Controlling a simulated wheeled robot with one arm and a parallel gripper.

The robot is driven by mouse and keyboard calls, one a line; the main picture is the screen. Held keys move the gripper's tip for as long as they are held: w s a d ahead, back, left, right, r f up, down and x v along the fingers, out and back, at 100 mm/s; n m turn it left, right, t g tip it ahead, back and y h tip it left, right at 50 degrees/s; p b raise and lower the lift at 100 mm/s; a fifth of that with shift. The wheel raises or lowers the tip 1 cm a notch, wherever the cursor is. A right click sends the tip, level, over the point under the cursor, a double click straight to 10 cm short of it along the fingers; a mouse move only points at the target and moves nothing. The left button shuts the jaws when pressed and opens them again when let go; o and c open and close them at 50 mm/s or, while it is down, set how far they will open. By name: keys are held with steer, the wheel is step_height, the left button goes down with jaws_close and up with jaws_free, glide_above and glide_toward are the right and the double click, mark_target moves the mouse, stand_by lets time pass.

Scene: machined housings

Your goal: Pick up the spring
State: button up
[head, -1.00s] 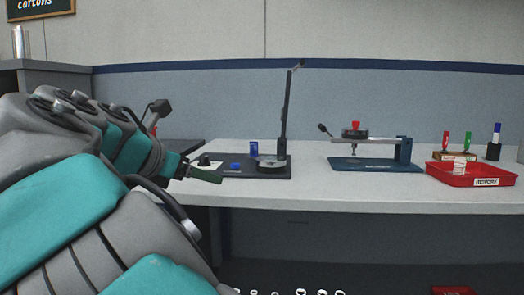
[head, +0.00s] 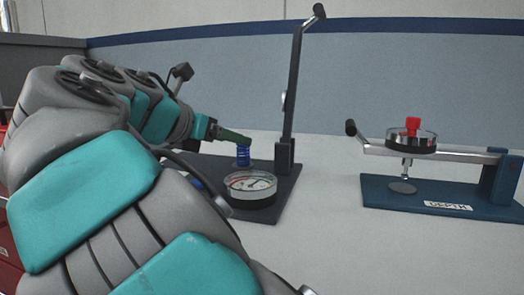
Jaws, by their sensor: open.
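The spring (head: 243,156) is a small blue coil standing upright on the dark base plate (head: 287,190) of a fixture with a tall lever post. My gripper (head: 236,138), with green fingers, reaches in from the left. Its tips appear at the spring's top in the head view. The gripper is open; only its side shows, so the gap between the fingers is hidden. I cannot tell whether the fingers touch the spring or are in front of or behind it.
A round dial gauge (head: 250,188) sits on the plate in front of the spring. The black lever post (head: 292,95) rises to its right. Further right stands a blue depth fixture (head: 428,197) with a red knob. Bare bench lies between the fixtures.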

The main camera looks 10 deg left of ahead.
steer(key=shift+x, duration=1.5)
steer(key=b+x, duration=0.1)
steer(key=x, duration=0.4)
steer(key=shift+s+d+f+b, duration=0.15)
steer(key=shift+s+f+b, duration=0.05)
steer(key=shift+f+b, duration=0.2)
jaws_close()
